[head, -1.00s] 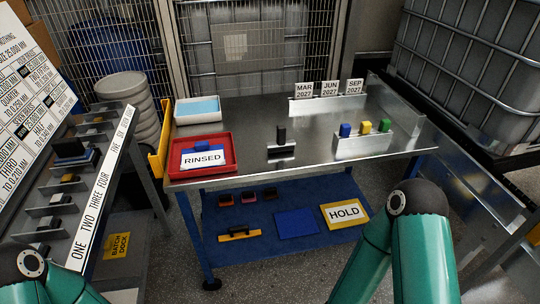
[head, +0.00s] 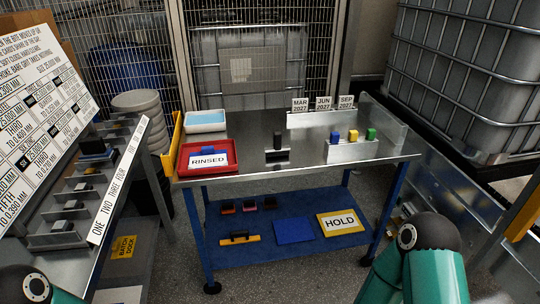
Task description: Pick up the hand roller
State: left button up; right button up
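A tool with an upright black handle (head: 277,141) stands in a small metal holder (head: 277,163) near the middle of the steel table (head: 260,130). It looks like the hand roller, but its roller end is too small to make out. My grippers are both out of view; only my teal arm links show at the bottom left and bottom right corners. Nothing of mine is near the black-handled tool.
A red tray labelled RINSED (head: 185,170) lies left of the tool, and a rack with blue, yellow and green blocks (head: 355,151) stands right. The blue lower shelf (head: 270,220) holds several items. A sloped shelf unit (head: 100,220) stands left.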

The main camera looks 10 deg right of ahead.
aim_at(278, 150)
jog(key=z, duration=0.1)
jog(key=i, duration=0.9)
jog(key=u, duration=0.05)
